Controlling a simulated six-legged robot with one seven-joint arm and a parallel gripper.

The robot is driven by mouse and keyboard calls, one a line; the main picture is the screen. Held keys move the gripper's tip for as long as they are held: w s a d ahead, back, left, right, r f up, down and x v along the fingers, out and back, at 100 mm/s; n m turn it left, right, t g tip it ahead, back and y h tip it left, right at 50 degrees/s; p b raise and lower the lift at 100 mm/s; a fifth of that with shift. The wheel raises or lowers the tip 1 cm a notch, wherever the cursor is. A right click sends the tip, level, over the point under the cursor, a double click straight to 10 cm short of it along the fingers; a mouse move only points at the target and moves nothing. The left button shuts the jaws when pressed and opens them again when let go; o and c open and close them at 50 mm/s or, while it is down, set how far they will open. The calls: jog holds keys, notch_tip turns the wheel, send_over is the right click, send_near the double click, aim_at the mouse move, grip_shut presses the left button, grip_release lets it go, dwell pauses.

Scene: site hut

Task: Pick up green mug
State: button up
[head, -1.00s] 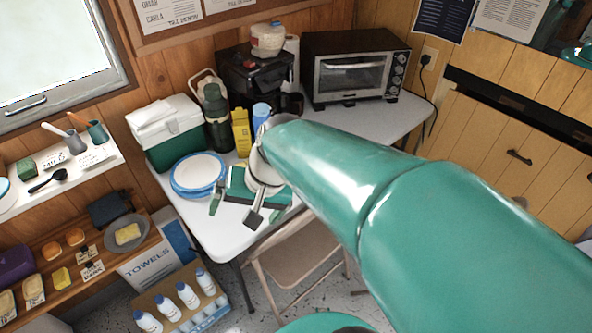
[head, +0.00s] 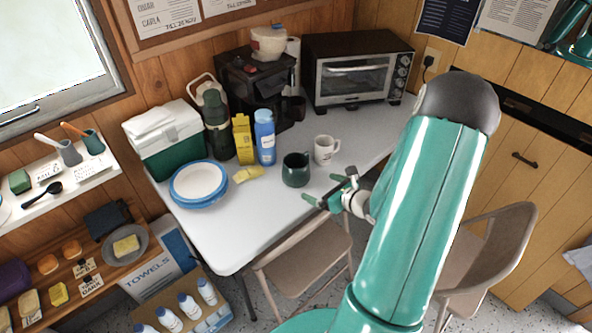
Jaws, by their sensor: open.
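The dark green mug (head: 296,170) stands upright on the white table (head: 228,232), toward its front edge. My gripper (head: 329,187) is open and empty, in front of the green mug and a little to its right in the picture. It appears apart from the mug. Its height against the table edge is hard to judge. A white mug (head: 325,150) stands just behind and to the right of the green mug.
A blue bottle (head: 265,137), a yellow carton (head: 243,138) and a yellow packet (head: 247,173) are left of the mugs. Blue-rimmed plates (head: 199,182) lie farther left. A toaster oven (head: 357,72) stands behind. Folding chairs (head: 306,262) are at the front.

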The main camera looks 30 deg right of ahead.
aim_at(305, 178)
jog(key=shift+m, duration=0.4)
jog(key=x, duration=0.3)
jog(key=d+x, duration=0.1)
jog(key=x, duration=0.2)
jog(key=f+x, duration=0.1)
jog(key=x, duration=0.2)
jog(key=shift+w+d, duration=0.1)
jog(key=shift+d, duration=0.1)
jog(key=x, duration=0.4)
jog(key=shift+w+d+f, duration=0.15)
jog(key=shift+w+d, duration=0.1)
jog(key=shift+w, duration=0.05)
jog(key=c, duration=0.9)
jog(key=shift+c, duration=0.2)
